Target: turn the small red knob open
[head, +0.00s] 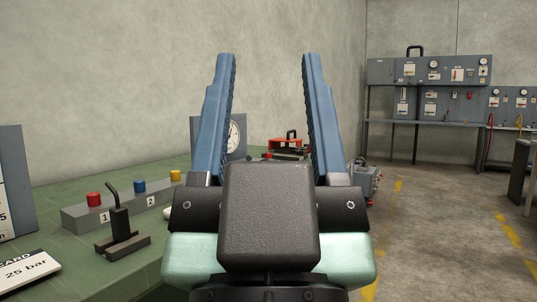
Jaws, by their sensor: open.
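My gripper (268,60) is open and empty in the middle of the head view, its two blue fingers pointing up and wide apart. Several red parts show, and I cannot tell which is the small red knob. A red cap (93,199) stands on a grey block at the left, by the label 1. A tiny red part (267,156) shows between my fingers, farther off on the bench. Another small red part (370,202) shows low on a grey box right of my gripper. My gripper touches none of them and hides part of the bench.
The green bench (52,190) runs along the left wall. On it are a blue cap (139,186), a yellow cap (175,176), a black lever (119,220), a dial gauge (234,136) and a red case (286,144).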

